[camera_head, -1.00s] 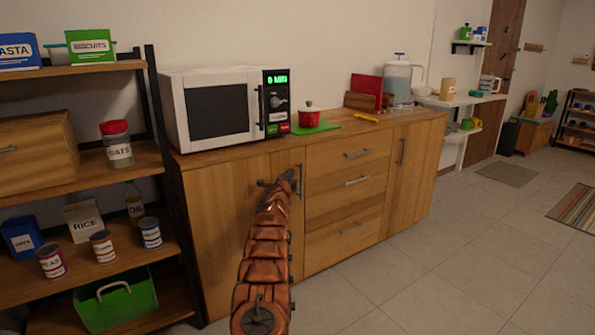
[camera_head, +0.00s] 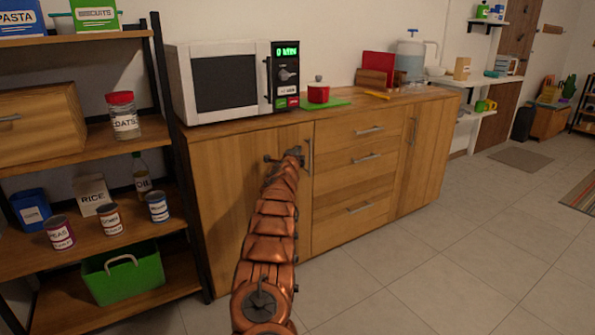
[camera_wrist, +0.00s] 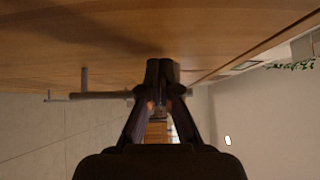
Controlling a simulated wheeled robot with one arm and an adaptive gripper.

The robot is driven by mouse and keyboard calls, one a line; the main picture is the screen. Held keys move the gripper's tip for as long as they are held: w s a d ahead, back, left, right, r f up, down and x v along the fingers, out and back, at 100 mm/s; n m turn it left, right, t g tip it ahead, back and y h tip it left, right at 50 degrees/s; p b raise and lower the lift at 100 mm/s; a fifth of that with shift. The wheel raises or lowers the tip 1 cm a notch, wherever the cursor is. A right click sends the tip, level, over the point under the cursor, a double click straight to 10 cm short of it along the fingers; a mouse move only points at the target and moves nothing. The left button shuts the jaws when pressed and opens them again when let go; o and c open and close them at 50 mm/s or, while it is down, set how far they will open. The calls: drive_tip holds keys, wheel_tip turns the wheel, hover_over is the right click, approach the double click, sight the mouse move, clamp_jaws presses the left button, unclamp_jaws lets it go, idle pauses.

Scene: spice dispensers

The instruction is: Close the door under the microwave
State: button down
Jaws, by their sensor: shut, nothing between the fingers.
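The wooden cabinet door (camera_head: 222,190) under the white microwave (camera_head: 222,82) looks flush or nearly flush with the cabinet front; a small gap cannot be ruled out. Its upright metal handle (camera_head: 309,155) is near its right edge, beside the drawers. My gripper (camera_head: 291,157) is at the upper right of the door, just left of the handle. In the wrist view my gripper (camera_wrist: 163,78) is shut and empty, its fingertips at or very close to a wooden panel. A metal handle (camera_wrist: 98,96) sticks out from that panel to the left of the fingers. My arm hides part of the door.
Drawers (camera_head: 350,175) and another door (camera_head: 425,155) are to the right. An open shelf (camera_head: 150,235) with cans, boxes and a green bin (camera_head: 125,278) stands close on the left. A red pot (camera_head: 318,93) is on the counter. The tiled floor (camera_head: 430,265) at right is clear.

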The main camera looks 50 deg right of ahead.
drive_tip(key=s+d+b+v, duration=0.1)
drive_tip(key=s+b+v, duration=0.1)
drive_tip(key=b+v, duration=0.6)
drive_tip(key=shift+s+v, duration=0.25)
drive_tip(key=shift+v, duration=1.5)
